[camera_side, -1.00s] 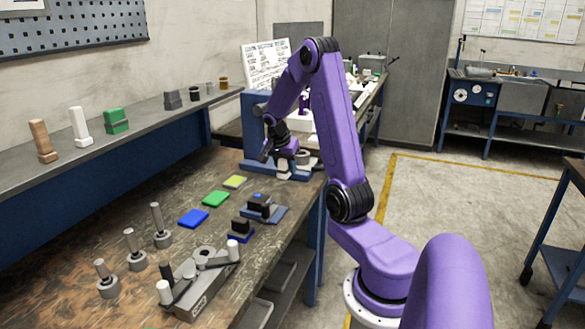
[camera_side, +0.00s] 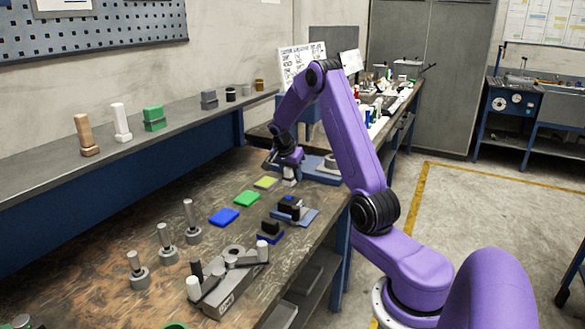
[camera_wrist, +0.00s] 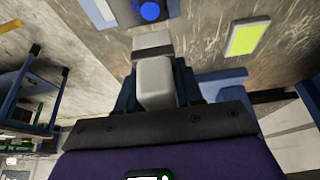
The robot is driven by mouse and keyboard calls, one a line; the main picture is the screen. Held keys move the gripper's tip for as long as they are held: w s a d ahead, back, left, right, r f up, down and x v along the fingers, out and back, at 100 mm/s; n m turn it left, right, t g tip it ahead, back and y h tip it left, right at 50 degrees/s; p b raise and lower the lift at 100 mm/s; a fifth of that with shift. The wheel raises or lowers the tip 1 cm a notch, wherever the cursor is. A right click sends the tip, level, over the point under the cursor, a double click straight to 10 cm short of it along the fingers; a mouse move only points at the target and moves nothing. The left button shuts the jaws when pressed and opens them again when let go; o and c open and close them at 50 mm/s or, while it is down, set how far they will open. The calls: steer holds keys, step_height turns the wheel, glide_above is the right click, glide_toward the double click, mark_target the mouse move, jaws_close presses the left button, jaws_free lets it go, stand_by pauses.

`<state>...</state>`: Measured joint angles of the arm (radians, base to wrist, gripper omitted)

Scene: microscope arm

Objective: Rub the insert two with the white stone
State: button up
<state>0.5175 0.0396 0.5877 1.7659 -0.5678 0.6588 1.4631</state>
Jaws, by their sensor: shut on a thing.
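My gripper (camera_side: 288,163) is shut on a pale, whitish-grey block, which I take as the white stone (camera_side: 290,174). In the wrist view the stone (camera_wrist: 155,80) sits between the dark fingers, pointing away from the wrist. It is held above the bench, near the yellow pad (camera_side: 265,182). I cannot tell which piece is insert two. The plate and a round blue spot (camera_wrist: 150,11) show at the top of the wrist view. No contact is visible.
Green (camera_side: 247,198) and blue pads (camera_side: 223,217) lie left of the plate. Several grey posts (camera_side: 165,245) and a grey fixture (camera_side: 230,290) stand nearer. The shelf (camera_side: 60,178) holds brown, white and green pieces. A blue-grey stand base (camera_side: 325,177) is behind my gripper.

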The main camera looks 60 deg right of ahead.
mark_target(291, 186)
step_height(291, 186, down, 4)
steer(key=shift+f, duration=0.2)
steer(key=shift+a+f, duration=0.15)
steer(key=shift+a, duration=0.2)
steer(key=shift+c, duration=0.2)
steer(key=shift+a, duration=1.65)
steer(key=shift+d, duration=1.7)
steer(key=shift+d+r, duration=0.15)
steer(key=shift+r, duration=0.5)
steer(key=shift+d+r, duration=0.15)
steer(key=shift+r, duration=3.25)
